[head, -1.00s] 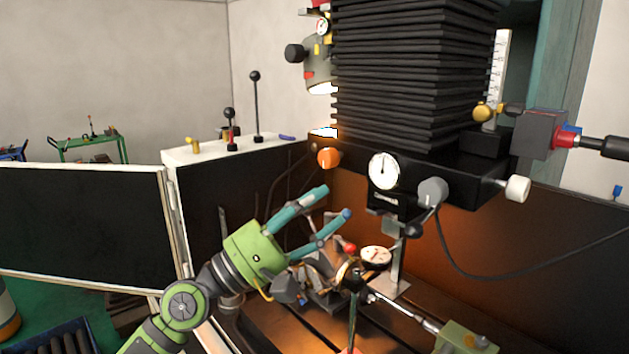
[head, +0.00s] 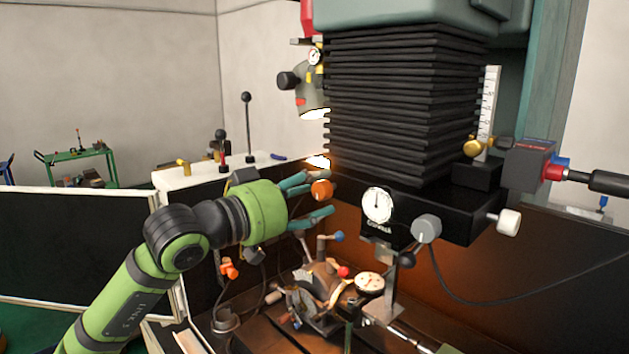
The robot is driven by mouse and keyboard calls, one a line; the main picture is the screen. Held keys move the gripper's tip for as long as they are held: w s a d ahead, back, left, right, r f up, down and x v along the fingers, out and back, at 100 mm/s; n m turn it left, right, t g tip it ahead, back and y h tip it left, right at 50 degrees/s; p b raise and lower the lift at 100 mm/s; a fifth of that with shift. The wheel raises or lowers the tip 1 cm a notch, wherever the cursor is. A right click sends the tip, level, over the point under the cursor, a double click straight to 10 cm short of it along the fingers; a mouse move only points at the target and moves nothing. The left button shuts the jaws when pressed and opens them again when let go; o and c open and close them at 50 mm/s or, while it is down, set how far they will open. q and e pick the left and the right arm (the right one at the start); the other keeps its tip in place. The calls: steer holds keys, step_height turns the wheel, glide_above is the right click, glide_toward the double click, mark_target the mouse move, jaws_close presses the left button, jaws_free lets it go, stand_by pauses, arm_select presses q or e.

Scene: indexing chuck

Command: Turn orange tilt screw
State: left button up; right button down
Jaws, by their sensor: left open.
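A round orange knob (head: 322,189) sits at the left end of the black head block, below the bellows; it looks like the orange tilt screw. A second, smaller orange knob (head: 230,268) shows lower left, below my left arm. My left gripper (head: 317,200) is open, with its blue-green fingers pointing right. In the picture one finger is at the upper left of the round knob and the other just below it. I cannot tell whether either finger touches it. My right gripper is not in view.
A dial gauge (head: 378,205) and a grey knob (head: 426,229) are right of the fingers. A vise-like fixture (head: 318,285) with levers and another dial (head: 369,282) stands below. A lamp (head: 309,92) hangs above. A white-topped cabinet (head: 200,174) is behind my arm.

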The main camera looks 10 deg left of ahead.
arm_select(q)
steer(key=shift+w+d, duration=0.15)
steer(key=shift+w, duration=0.1)
jaws_close()
steer(key=shift+f, duration=0.1)
